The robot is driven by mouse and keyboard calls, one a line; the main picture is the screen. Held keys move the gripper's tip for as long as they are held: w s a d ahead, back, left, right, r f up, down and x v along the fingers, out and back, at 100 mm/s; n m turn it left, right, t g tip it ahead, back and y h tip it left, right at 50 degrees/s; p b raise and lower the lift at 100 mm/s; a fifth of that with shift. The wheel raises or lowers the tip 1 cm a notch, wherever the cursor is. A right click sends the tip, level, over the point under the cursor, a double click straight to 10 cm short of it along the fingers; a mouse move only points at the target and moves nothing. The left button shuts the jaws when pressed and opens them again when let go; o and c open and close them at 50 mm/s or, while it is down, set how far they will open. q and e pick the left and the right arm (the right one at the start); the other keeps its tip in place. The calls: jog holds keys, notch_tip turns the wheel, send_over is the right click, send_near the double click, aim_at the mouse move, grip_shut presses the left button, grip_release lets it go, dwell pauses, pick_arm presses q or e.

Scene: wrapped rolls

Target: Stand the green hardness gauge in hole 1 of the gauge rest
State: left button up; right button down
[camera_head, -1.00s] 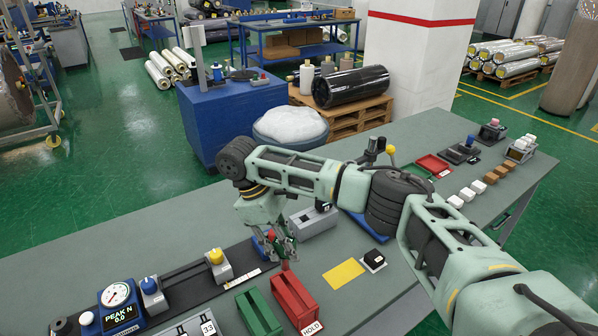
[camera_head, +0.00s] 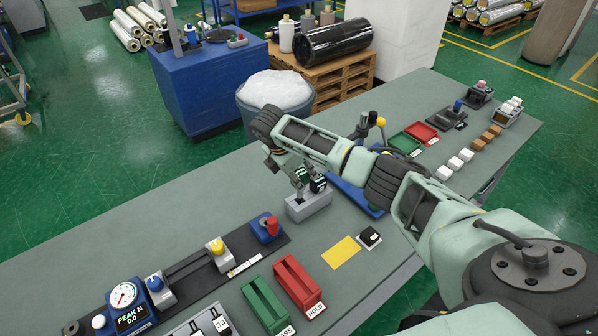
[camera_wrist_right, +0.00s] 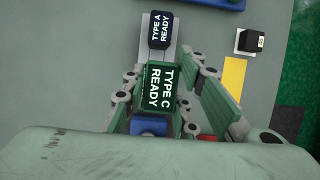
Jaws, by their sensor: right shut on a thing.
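The green hardness gauge (camera_wrist_right: 157,88), its top reading "TYPE C READY", is between the fingers of my right gripper (camera_wrist_right: 167,80). In the head view my right gripper (camera_head: 303,179) is over the left part of the grey gauge rest (camera_head: 309,207), with the green gauge (camera_head: 301,174) upright. A dark gauge reading "TYPE A READY" (camera_wrist_right: 160,29) stands in the rest's other part; it also shows in the head view (camera_head: 318,184). The gauge's lower end and the hole under it are hidden, so I cannot tell whether it is in. My left gripper is not in view.
A blue block with a red knob (camera_head: 266,227) stands left of the rest. Green (camera_head: 267,305) and red (camera_head: 299,283) trays, a yellow card (camera_head: 342,252) and a small black-topped block (camera_head: 369,238) lie nearer. Open bench lies behind the rest.

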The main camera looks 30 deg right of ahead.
jog(key=f, duration=0.1)
jog(key=f+b, duration=0.2)
jog(key=shift+w+f, duration=0.15)
jog(key=shift+w, duration=0.15)
jog(key=shift+f+b, duration=0.8)
jog(key=shift+f, duration=1.15)
pick_arm(q)
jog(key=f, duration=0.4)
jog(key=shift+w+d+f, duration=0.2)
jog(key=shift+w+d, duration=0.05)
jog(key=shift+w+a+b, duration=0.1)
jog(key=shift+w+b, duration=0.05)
jog(key=shift+b, duration=0.15)
pick_arm(e)
jog(key=shift+f, duration=0.2)
jog(key=c, duration=1.3)
grip_release()
jog(key=shift+c, duration=0.2)
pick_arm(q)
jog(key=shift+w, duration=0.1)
pick_arm(e)
jog(key=shift+s, duration=0.1)
